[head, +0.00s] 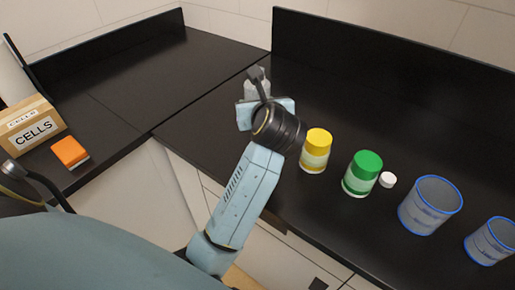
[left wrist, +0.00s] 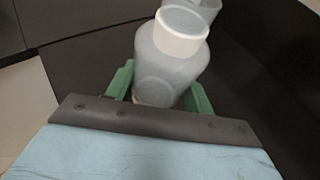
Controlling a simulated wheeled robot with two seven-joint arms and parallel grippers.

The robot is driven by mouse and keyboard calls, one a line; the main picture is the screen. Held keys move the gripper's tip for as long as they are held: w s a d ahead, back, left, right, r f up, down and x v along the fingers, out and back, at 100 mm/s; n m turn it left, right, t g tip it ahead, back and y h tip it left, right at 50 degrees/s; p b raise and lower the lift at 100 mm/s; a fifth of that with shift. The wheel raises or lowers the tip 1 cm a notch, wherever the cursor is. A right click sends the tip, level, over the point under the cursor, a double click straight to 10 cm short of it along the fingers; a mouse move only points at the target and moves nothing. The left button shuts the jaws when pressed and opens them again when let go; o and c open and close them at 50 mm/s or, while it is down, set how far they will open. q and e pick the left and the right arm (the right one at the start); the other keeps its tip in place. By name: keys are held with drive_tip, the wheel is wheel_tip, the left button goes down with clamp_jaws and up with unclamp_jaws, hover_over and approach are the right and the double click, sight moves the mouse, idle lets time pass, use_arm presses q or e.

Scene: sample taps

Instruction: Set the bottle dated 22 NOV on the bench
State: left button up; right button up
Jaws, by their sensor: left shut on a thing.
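My left gripper (head: 262,98) is over the black bench (head: 215,127), near its back wall panel. In the left wrist view the gripper (left wrist: 161,88) has its green fingers on either side of a translucent whitish bottle (left wrist: 165,65) with a white cap (left wrist: 181,31), and is shut on it. In the head view the bottle (head: 257,88) is partly hidden by the gripper. No date can be read on it, and I cannot tell whether its base touches the bench. My right gripper is not in view.
A CELLS box (head: 33,128) and an orange box (head: 69,152) sit at far left. The left bench (head: 120,85) is mostly clear.

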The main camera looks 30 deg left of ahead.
use_arm(q)
wheel_tip(320, 180, down, 6)
drive_tip(key=shift+f+b, duration=0.15)
drive_tip(key=shift+b, duration=0.25)
wheel_tip(320, 180, down, 3)
drive_tip(key=shift+f+b, duration=0.15)
drive_tip(key=shift+b, duration=0.15)
drive_tip(key=shift+f, duration=0.3)
drive_tip(key=o, duration=1.1)
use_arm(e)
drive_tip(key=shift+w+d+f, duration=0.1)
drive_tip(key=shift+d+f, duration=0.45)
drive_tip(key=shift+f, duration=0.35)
